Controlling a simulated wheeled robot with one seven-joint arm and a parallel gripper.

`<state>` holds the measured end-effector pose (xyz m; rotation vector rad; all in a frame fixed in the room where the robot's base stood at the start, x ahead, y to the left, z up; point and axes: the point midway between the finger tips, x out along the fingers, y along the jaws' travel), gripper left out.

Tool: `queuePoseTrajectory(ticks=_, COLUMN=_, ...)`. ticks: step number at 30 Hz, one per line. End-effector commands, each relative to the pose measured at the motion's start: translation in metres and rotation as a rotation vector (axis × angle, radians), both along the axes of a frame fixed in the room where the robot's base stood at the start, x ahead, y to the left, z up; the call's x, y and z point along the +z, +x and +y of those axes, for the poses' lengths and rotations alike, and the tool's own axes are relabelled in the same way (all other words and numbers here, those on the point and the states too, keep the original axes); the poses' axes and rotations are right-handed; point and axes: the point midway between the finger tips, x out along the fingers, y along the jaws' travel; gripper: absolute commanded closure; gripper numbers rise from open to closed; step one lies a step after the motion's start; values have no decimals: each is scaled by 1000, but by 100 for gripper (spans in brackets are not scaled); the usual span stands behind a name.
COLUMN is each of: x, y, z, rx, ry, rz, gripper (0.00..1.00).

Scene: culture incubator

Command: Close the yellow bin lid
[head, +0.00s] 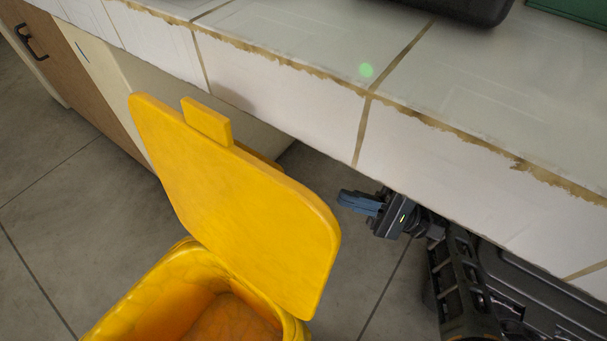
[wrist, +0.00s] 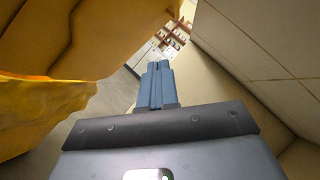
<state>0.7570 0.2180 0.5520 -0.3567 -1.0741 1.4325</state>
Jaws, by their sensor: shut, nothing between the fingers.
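The yellow bin (head: 150,300) stands on the floor at the lower left of the head view, and its inside shows. Its yellow lid (head: 240,205) stands raised, tilted up from the rim, with a small block-shaped tab (head: 207,121) on its top edge. My gripper (head: 345,201) is to the right of the lid, apart from it, below the counter edge. Its blue fingers are together and empty. In the wrist view the fingers (wrist: 160,72) point forward, with the lid (wrist: 110,30) at the upper left and the bin rim (wrist: 45,105) at the left.
A white tiled counter (head: 300,50) with a worn brown edge runs above and to the right of my gripper. A black object (head: 465,8) and a green one (head: 570,8) sit on it. Cabinets (head: 80,60) stand at the upper left. Grey floor (head: 60,200) is clear left of the bin.

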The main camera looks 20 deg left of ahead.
Motion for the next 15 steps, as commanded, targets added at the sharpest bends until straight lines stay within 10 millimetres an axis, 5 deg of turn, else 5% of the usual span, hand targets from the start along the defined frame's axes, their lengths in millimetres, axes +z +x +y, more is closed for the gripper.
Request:
queuePoseTrajectory(ticks=8, x=31, y=14, z=-7, rx=64, ry=96, rz=-14, gripper=100)
queuePoseTrajectory(ticks=15, x=48, y=3, z=24, rx=66, ry=95, rz=-16, gripper=100)
